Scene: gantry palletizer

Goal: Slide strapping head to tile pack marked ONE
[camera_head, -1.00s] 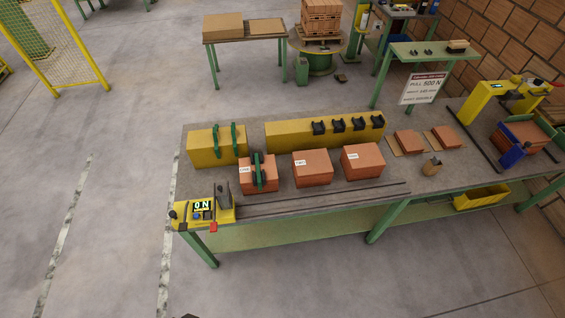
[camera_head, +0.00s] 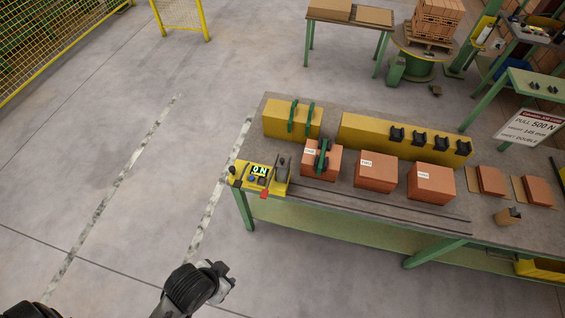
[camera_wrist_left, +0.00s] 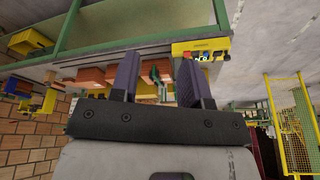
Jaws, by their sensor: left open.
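The yellow strapping head (camera_head: 258,179), with a lit "0 N" display and a red tab, sits at the left end of the bench, by the rails (camera_head: 370,208). Three orange tile packs stand behind the rails: a left one (camera_head: 318,164) with a green strap piece on it, a middle one (camera_head: 375,172) and a right one (camera_head: 431,184). Each has a white label too small to read surely. My left gripper (camera_head: 222,274) is in front of the bench, apart from the head; its open, empty fingers (camera_wrist_left: 160,65) show in the left wrist view. My right gripper is not in view.
Behind the packs are a yellow block with green handles (camera_head: 293,119) and a long yellow block with black clips (camera_head: 405,138). Small tile stacks (camera_head: 490,180) lie to the right. The floor in front of the bench (camera_head: 330,285) is clear.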

